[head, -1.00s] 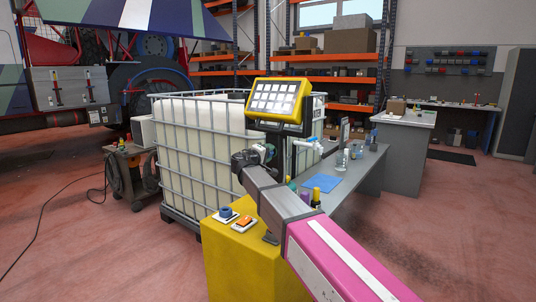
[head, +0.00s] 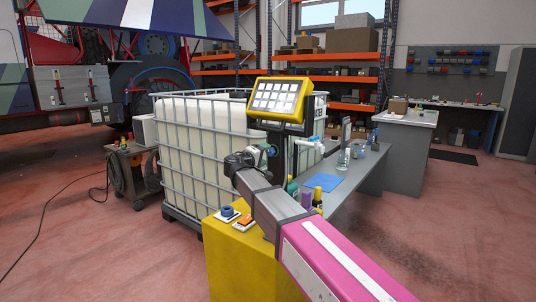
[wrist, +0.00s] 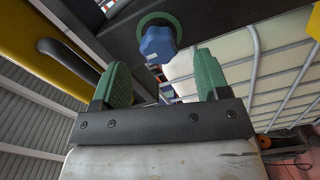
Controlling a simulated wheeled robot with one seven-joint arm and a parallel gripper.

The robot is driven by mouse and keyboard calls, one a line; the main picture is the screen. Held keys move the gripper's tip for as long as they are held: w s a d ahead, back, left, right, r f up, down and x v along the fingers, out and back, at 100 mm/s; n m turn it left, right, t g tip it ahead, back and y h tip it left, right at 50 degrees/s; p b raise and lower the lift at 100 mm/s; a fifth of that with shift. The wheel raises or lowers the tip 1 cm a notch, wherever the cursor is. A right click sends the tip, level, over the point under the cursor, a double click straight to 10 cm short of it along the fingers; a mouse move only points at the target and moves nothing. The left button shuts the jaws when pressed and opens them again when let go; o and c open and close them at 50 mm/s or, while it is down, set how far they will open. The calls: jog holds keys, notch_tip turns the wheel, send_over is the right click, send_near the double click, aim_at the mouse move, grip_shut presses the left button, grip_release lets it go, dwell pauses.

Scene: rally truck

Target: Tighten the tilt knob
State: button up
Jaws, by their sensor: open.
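The tilt knob (wrist: 157,45) is a blue, faceted knob with a green ring behind it, on a dark bracket in the wrist view. My gripper (wrist: 161,64) is open, its two green finger pads apart. The knob lies ahead of the pads, roughly between their tips, and neither pad visibly touches it.
A caged white tank (head: 200,145) stands just behind and left of my gripper. A yellow pedestal (head: 240,265) with a blue button and an orange switch stands below my arm. A grey bench (head: 350,172) with bottles and a blue cloth is to the right.

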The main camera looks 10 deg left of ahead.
jog(key=v, duration=0.6)
jog(key=shift+s, duration=0.2)
jog(key=d+f+m+g, duration=0.2)
jog(key=d+f+g, duration=0.3)
jog(key=d+f, duration=0.85)
jog(key=d+f+m+g, duration=0.2)
jog(key=d+f+g, duration=0.3)
jog(key=d+f, duration=0.85)
jog(key=s+d+f+m+g+y, duration=0.3)
jog(key=s+d+f, duration=0.4)
jog(key=d, duration=0.3)
jog(key=s+d+f+m+g+y, duration=0.3)
jog(key=s+d+f, duration=0.4)
jog(key=d, duration=0.4)
jog(key=shift+s+d+g+y, duration=0.2)
jog(key=shift+s+g+y, duration=0.15)
jog(key=shift+s, duration=0.25)
jog(key=shift+f, duration=0.1)
